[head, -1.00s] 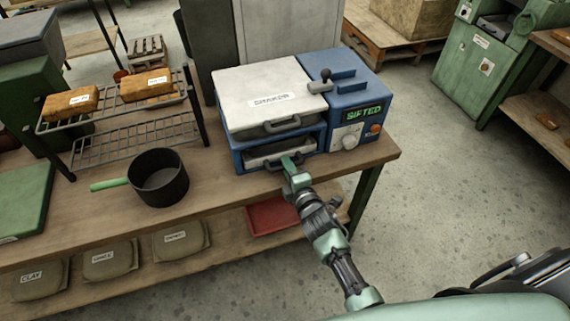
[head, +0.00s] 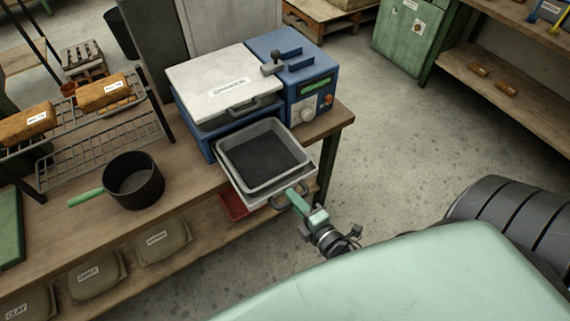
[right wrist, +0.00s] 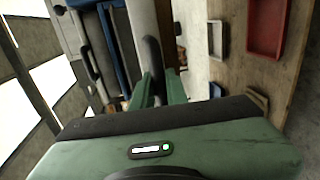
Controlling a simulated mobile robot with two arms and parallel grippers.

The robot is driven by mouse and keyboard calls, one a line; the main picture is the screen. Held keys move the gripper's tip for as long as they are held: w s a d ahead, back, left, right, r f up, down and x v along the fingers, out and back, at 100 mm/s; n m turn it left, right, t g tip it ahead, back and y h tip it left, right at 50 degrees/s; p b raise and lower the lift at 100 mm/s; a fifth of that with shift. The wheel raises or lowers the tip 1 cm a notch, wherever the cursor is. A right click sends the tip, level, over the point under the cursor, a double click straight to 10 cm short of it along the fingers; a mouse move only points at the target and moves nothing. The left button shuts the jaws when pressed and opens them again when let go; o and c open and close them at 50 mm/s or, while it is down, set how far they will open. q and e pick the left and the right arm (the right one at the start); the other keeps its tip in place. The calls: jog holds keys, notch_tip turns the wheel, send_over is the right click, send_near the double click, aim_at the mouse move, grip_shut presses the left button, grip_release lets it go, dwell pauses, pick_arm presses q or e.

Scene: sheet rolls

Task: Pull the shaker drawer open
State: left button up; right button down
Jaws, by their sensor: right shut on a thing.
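The blue shaker (head: 290,75) with a white lid (head: 225,82) labelled SHAKER stands on the bench. Its drawer (head: 226,168) is pulled out past the bench's front edge, and a grey tray with a dark bottom (head: 262,158) sits in it. My right gripper (head: 296,198) is shut on the dark drawer handle (head: 279,200) at the drawer's front. In the right wrist view, the green fingers (right wrist: 160,90) are on either side of the dark curved handle (right wrist: 153,55). My left gripper is not in view.
A black pot (head: 133,182) with a green handle stands left of the shaker. A wire rack (head: 105,140) carries orange-brown blocks. On the shelf below are labelled sacks (head: 162,242) and a red tray (head: 232,206). The floor (head: 390,150) to the right is clear.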

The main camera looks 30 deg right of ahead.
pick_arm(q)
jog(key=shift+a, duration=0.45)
pick_arm(e)
jog(key=shift+s, duration=1)
jog(key=c, duration=1.4)
grip_release()
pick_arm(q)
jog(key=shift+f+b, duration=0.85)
pick_arm(e)
jog(key=s+r, duration=0.1)
jog(key=s, duration=0.6)
jog(key=shift+s+d+r, duration=0.2)
jog(key=shift+s+r, duration=0.05)
jog(key=shift+s, duration=0.05)
